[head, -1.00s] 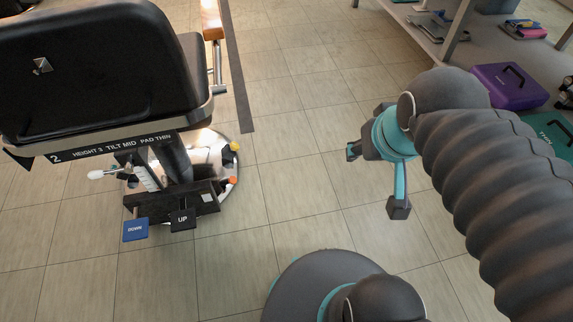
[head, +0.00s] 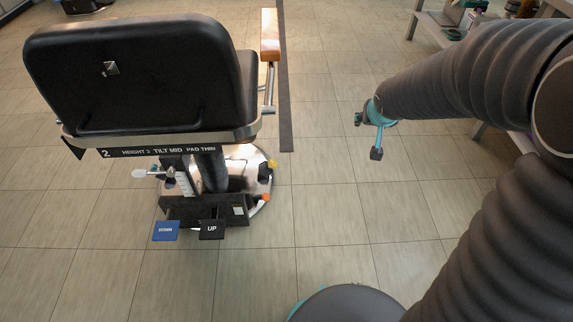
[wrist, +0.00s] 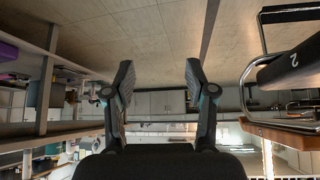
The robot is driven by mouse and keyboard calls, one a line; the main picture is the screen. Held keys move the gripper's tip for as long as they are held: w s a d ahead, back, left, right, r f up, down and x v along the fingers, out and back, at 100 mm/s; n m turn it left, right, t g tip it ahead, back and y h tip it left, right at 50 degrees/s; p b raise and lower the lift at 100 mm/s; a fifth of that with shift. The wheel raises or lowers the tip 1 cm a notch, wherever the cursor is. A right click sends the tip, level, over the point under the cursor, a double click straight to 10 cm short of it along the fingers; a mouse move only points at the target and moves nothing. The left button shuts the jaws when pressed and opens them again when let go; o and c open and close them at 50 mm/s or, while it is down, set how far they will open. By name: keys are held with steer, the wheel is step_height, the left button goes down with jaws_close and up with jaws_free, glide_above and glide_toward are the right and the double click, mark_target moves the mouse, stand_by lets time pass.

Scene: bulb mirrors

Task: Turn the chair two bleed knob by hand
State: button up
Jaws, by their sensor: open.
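Chair two (head: 140,75), black with a "2 HEIGHT 3 TILT MID PAD THIN" label (head: 160,151), stands at left in the head view. On its round base are a yellow knob (head: 272,164) and an orange knob (head: 266,197); a white-tipped lever (head: 139,174) sticks out at left. I cannot tell which is the bleed knob. My gripper (head: 367,137) is open and empty in the air, right of the chair and apart from it. In the wrist view my gripper (wrist: 158,85) has its fingers spread, and the chair (wrist: 293,62) shows at the right edge.
A blue DOWN pedal (head: 166,231) and a black UP pedal (head: 212,229) sit at the chair's foot. A wooden-topped armrest (head: 270,35) juts out on its right. A shelf (head: 435,30) stands at upper right. The tiled floor (head: 330,200) between chair and arm is clear.

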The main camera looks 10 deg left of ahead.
steer(key=w+a+f+y, duration=0.1)
steer(key=w+a+f, duration=0.5)
steer(key=f, duration=0.3)
steer(key=n+g+y, duration=0.2)
steer(key=g+y, duration=0.2)
steer(key=y, duration=0.3)
glide_toward(267, 197)
steer(key=shift+b+x, duration=1.8)
steer(key=shift+x, duration=2.3)
steer(key=shift+a+f, duration=0.2)
steer(key=c, duration=0.9)
steer(key=shift+o, duration=0.2)
